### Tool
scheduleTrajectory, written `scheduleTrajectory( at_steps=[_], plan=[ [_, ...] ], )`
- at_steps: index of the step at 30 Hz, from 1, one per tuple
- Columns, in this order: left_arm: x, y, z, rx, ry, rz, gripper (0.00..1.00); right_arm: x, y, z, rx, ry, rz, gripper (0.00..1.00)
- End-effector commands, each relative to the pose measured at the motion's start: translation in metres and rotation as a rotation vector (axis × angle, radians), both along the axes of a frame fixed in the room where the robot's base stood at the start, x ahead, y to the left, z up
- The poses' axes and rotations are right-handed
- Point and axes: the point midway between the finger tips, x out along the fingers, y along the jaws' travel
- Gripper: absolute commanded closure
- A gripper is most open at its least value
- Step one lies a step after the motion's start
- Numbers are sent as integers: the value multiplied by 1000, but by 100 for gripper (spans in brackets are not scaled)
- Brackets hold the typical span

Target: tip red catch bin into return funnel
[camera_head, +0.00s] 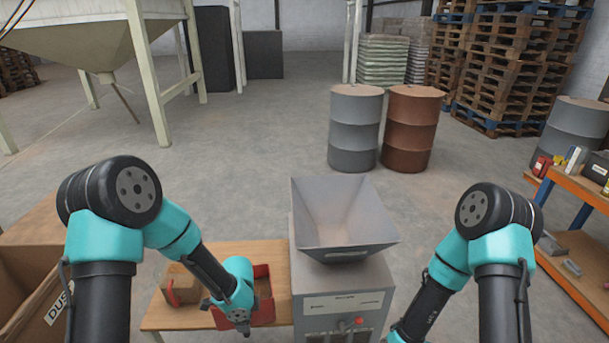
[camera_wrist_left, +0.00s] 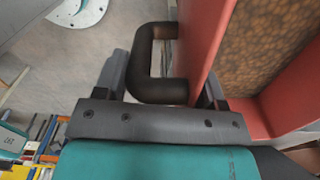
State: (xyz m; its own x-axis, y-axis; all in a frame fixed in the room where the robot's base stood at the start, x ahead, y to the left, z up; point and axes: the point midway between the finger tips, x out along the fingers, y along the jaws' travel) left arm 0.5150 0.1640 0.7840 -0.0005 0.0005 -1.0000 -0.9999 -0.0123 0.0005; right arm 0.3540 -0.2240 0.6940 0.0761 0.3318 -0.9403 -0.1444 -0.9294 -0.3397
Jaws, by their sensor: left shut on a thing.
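The red catch bin (camera_head: 262,272) is at the right end of a low wooden table, beside the grey machine. Its inside shows brown granular material in the left wrist view, where its red wall (camera_wrist_left: 290,112) fills the right side. My left gripper (camera_head: 243,330) is at the bin's near side, shut on its dark handle (camera_wrist_left: 160,90); the arm hides part of the bin. I cannot tell whether the bin touches the table. The grey return funnel (camera_head: 345,228) stands on the machine, right of the bin, its wide mouth facing up. My right gripper is out of view below the frame.
A tan box with a red part (camera_head: 180,285) sits on the wooden table (camera_head: 185,318), left of the bin. A cardboard box (camera_head: 25,285) is at far left. An orange shelf (camera_head: 575,250) stands at right. Two drums (camera_head: 355,130) stand on open floor behind the funnel.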

Motion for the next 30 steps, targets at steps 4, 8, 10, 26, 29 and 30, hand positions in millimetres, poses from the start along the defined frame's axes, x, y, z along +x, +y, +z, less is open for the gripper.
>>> scheduleTrajectory(
  at_steps=[4, 8, 10, 26, 29, 30],
  plan=[
    [18, 10, 16, -1, -6, 122, 79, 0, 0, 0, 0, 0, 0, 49],
    [32, 19, 31, -2, -6, 251, 79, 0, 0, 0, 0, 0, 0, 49],
    [42, 26, 42, -3, -7, 339, 79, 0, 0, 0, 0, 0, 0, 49],
    [82, 47, 165, -3, -3, 1206, 79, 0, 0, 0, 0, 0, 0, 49],
    [82, 46, 172, -1, -2, 1250, 79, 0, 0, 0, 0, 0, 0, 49],
    [82, 46, 173, -1, -2, 1258, 79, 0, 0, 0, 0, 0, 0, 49]
  ],
)
